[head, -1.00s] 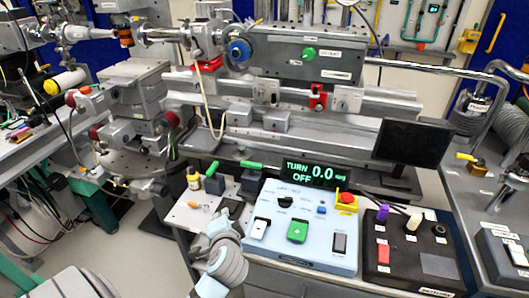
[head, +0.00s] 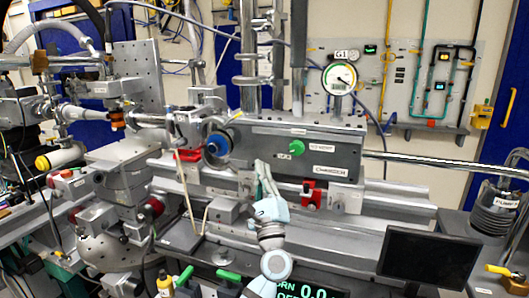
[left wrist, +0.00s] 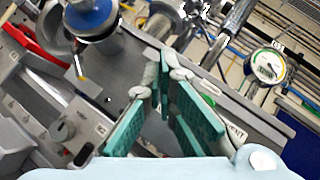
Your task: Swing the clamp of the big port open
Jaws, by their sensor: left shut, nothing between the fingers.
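A blue round part (head: 216,145) sits in a grey ring (head: 232,133) at the left end of the grey chamber (head: 330,152). It looks like the big port, but I cannot make out its clamp for certain. The blue part also shows at the top left of the left wrist view (left wrist: 92,18). My left gripper (head: 262,166) is shut and empty, with teal fingers. It is in front of the chamber, to the right of and below the blue part, and apart from it. Its fingers fill the middle of the left wrist view (left wrist: 163,78). My right gripper is not in view.
A green knob (head: 297,147) and a red block (head: 311,194) are to the right of my left gripper. A dark monitor (head: 428,258) stands at the lower right. A dial gauge (head: 340,78) stands behind the chamber. Rails (head: 375,205) run below.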

